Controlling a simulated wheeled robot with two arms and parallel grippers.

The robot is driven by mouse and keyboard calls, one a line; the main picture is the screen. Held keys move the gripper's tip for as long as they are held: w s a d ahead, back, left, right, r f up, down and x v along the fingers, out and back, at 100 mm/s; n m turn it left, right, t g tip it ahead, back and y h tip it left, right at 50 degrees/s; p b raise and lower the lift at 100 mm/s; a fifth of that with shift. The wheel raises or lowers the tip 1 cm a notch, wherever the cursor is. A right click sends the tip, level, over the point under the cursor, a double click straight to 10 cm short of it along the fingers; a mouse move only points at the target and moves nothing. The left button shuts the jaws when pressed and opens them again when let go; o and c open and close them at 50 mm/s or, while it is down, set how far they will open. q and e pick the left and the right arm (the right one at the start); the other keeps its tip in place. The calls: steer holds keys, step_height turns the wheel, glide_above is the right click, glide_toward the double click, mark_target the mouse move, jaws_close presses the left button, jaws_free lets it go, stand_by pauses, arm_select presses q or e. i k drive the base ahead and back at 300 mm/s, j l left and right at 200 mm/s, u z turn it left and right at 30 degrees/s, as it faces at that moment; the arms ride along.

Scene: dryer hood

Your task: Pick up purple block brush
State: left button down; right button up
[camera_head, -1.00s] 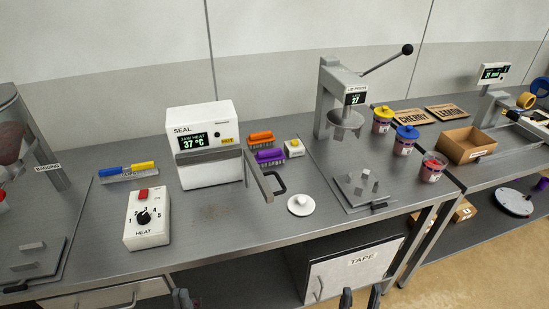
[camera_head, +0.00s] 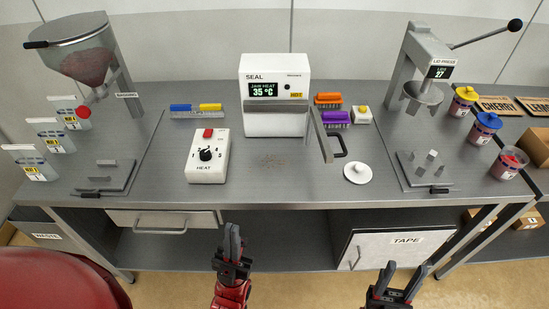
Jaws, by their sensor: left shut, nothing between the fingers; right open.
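The purple block brush (camera_head: 336,118) lies on the grey workbench, just right of the white seal machine (camera_head: 274,95) and in front of an orange brush (camera_head: 328,99). Part of it sits behind the machine's grey lever arm. My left gripper (camera_head: 232,240) is shut and empty, in front of the bench and below its top. My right gripper (camera_head: 401,275) is open and empty, also in front of the bench, further right. Both are well apart from the brush.
A white lid (camera_head: 357,174) and the black-handled lever (camera_head: 338,147) stand in front of the brush. A yellow-button box (camera_head: 361,114) is right of it. The lid press (camera_head: 425,80) stands further right, the heat box (camera_head: 208,156) left. The bench front edge (camera_head: 280,204) lies before my grippers.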

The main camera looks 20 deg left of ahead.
mark_target(332, 119)
steer(key=l, duration=0.85)
steer(key=k+l+u, duration=0.15)
steer(key=l, duration=0.7)
